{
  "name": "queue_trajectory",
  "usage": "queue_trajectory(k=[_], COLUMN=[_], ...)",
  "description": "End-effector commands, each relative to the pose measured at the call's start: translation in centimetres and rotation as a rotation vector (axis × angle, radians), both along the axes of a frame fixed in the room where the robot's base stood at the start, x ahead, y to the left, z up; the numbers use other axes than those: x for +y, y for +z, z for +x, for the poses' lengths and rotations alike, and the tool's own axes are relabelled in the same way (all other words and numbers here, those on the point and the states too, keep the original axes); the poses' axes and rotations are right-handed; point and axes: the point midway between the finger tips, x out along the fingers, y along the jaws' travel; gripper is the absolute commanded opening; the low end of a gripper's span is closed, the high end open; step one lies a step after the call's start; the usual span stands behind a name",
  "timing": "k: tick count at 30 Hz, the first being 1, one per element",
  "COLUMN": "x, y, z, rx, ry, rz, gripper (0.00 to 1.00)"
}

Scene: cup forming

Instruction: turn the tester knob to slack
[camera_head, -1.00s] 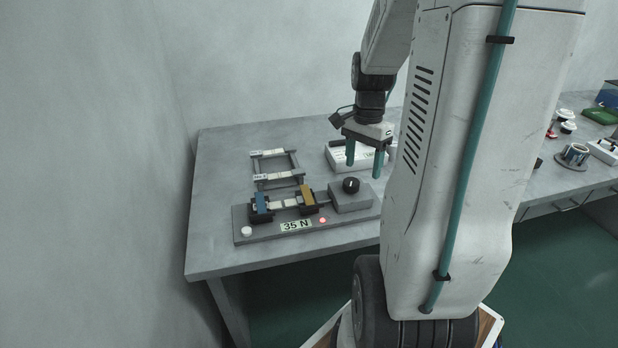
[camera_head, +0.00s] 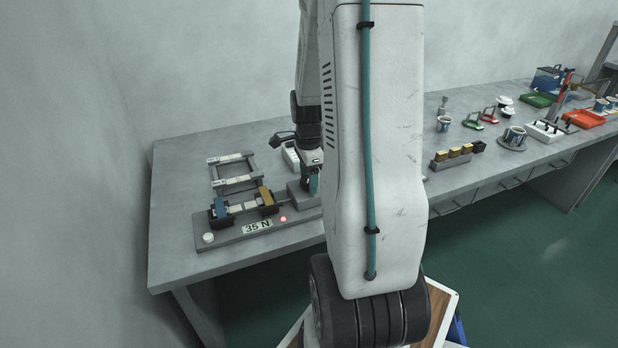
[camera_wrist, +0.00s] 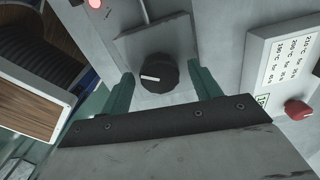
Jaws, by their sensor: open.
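The tester (camera_head: 235,238) is a grey base on the table at left, with a "35 N" label, a white button (camera_head: 208,238) and a lit red lamp (camera_head: 283,218). Blue and gold clamps hold a pale strip between them. In the wrist view the black tester knob (camera_wrist: 158,75) sits on its grey block (camera_wrist: 178,38), its white pointer line toward the left. My gripper (camera_wrist: 160,82) is open, with one green finger on each side of the knob and gaps to both. In the head view my gripper (camera_head: 312,185) is at the knob block, and the knob is hidden.
A rack with strips (camera_head: 232,170) stands behind the tester. A white box with a printed list (camera_wrist: 283,65) and a red button (camera_wrist: 298,110) is right of the knob in the wrist view. Cups, trays and gold blocks (camera_head: 453,154) stand along the bench at right.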

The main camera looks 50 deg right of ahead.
Motion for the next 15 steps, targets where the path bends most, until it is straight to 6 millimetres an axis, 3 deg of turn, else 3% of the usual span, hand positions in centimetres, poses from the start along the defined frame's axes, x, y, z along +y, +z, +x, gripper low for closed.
queue_trajectory(k=[10, 15], x=[-0.03, -0.03], y=[-0.48, -0.47], z=[-0.04, -0.04], rx=[0.000, 0.000], ry=[0.000, 0.000], rz=[0.000, 0.000], gripper=[0.60, 0.18])
